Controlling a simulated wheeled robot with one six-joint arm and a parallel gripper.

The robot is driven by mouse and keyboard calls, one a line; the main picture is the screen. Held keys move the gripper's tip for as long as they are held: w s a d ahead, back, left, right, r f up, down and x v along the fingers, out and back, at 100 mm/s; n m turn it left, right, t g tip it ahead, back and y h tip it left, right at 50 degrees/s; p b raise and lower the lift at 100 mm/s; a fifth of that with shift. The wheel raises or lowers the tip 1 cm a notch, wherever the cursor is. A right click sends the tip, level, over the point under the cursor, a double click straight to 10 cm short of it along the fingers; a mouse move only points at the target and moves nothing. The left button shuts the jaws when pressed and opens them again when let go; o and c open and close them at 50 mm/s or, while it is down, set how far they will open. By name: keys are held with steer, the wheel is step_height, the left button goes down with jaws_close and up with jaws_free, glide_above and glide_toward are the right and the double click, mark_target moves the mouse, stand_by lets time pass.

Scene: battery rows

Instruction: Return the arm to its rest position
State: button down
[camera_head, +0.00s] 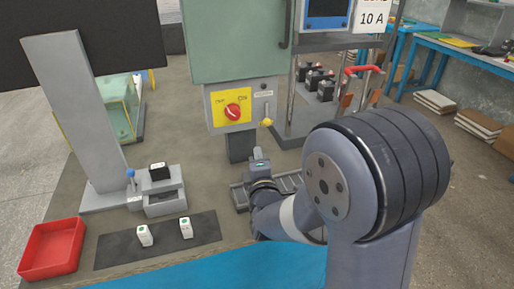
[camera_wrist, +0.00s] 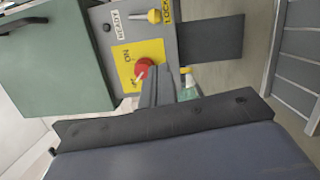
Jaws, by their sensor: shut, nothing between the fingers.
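My arm reaches in from the lower right of the head view, bent over the blue-edged bench front. My gripper (camera_head: 259,158) is at its far end, low in front of the grey-green cabinet and partly hidden by my wrist. In the wrist view my gripper (camera_wrist: 160,72) is shut and empty, with its fingers pointing towards the cabinet's switch panel. The red rotary knob (camera_wrist: 144,67) on its yellow plate appears just beyond the fingertips. I cannot tell the exact gap between them.
The green cabinet (camera_head: 232,45) carries the knob panel (camera_head: 232,106) and a yellow-tipped lever (camera_head: 267,121). Two white blocks (camera_head: 186,228) stand on a dark mat (camera_head: 117,252). A red tray (camera_head: 52,250) is at left, near a grey post (camera_head: 78,115).

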steer(key=shift+s+d, duration=0.1)
steer(key=shift+s, duration=0.65)
